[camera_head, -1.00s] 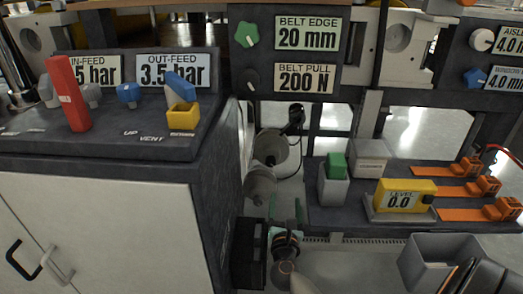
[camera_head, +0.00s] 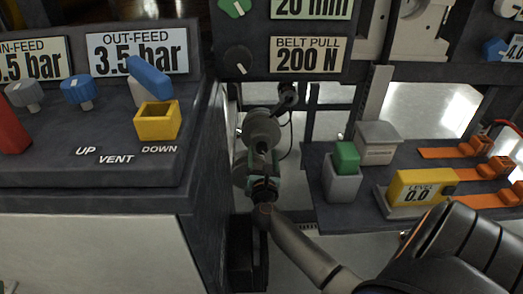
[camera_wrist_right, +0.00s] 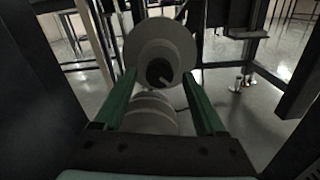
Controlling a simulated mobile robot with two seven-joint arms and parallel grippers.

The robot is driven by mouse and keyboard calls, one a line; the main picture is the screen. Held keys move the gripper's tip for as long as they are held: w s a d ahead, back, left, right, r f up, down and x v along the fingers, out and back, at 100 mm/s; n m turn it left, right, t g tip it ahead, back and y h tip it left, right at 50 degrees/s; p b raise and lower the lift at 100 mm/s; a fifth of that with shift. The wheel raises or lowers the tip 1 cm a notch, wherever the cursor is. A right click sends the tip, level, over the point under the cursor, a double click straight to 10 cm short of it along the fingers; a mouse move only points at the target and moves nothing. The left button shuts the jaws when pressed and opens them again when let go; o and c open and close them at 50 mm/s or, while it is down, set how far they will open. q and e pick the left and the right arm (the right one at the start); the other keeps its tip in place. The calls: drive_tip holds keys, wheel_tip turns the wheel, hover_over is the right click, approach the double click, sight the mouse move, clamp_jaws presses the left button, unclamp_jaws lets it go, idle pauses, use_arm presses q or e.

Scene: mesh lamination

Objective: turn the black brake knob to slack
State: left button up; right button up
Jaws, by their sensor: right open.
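A black knob (camera_wrist_right: 159,71) with a pale pointer line sits at the centre of a grey round flange in the right wrist view. My right gripper (camera_wrist_right: 159,75) has its two green fingers spread, one on each side of the knob in that picture. I cannot tell whether the fingertips reach the knob's depth; no contact shows. In the head view my right gripper (camera_head: 262,160) is in front of the grey round parts (camera_head: 262,126), hiding much of them. Another dark knob (camera_head: 239,60) is on the panel beside the BELT PULL label. My left gripper is not in view.
A dark-topped cabinet (camera_head: 100,205) stands close on the left. A post (camera_head: 376,92) stands behind.

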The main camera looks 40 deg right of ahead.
drive_tip(key=shift+x, duration=1.3)
clamp_jaws()
